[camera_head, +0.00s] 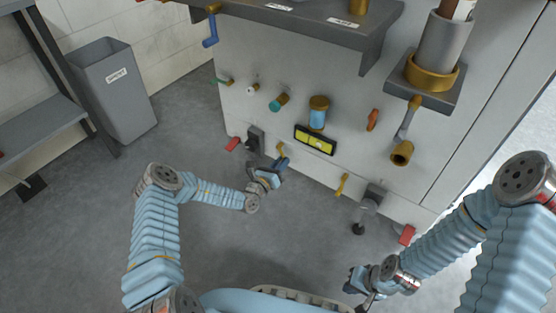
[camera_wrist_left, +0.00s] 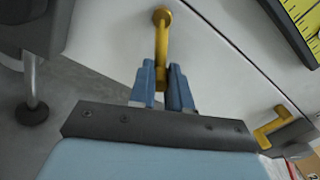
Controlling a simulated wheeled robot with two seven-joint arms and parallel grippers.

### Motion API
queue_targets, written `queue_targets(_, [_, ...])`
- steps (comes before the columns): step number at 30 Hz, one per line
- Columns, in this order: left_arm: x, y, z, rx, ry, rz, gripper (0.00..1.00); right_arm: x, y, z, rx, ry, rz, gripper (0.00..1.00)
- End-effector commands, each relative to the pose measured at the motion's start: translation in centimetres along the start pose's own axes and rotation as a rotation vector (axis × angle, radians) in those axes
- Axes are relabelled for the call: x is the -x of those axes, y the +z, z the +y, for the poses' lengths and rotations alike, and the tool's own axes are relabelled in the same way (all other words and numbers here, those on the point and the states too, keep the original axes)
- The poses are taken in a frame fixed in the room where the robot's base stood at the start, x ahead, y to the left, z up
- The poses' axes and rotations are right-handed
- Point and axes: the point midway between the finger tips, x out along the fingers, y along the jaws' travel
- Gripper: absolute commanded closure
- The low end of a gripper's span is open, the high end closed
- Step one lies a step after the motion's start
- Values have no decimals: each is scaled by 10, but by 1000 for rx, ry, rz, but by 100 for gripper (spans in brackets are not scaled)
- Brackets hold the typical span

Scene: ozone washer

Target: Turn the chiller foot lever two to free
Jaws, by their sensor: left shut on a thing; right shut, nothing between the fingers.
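A small yellow lever (camera_head: 281,149) sits low on the front of the grey cabinet, beside a dark foot bracket (camera_head: 256,140). My left gripper (camera_head: 281,163) is at this lever. In the left wrist view the lever (camera_wrist_left: 162,40) runs from a round pivot down between the blue fingertips (camera_wrist_left: 161,85), which are shut on it; its lower end is partly hidden by them. A second yellow lever (camera_head: 342,185) is low on the cabinet further right. I cannot tell from markings which lever is number two. My right gripper (camera_head: 358,286) is shut and empty, low in front of the cabinet.
A yellow-and-black display (camera_head: 315,140) is above the levers. Red tabs are at the cabinet's lower left (camera_head: 232,144) and lower right (camera_head: 407,235). A grey bin (camera_head: 115,90) stands left. The floor between my arms is clear.

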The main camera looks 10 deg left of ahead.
Motion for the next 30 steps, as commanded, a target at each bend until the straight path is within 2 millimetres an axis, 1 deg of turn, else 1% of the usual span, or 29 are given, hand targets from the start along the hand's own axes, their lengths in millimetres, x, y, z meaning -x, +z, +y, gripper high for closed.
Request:
queue_targets(1, [1,2,-5,45,-2,3,100,6,0,-2,0,0,-1,100])
queue_targets(15, [1,12,-27,493,-2,4,100,31,-2,-9,-2,5,6,100])
queue_targets(24, [1,21,-37,758,-2,6,100,44,-2,-12,-2,9,10,100])
queue_targets(30, [1,27,-41,891,-3,5,100,49,-3,-14,-3,10,11,100])
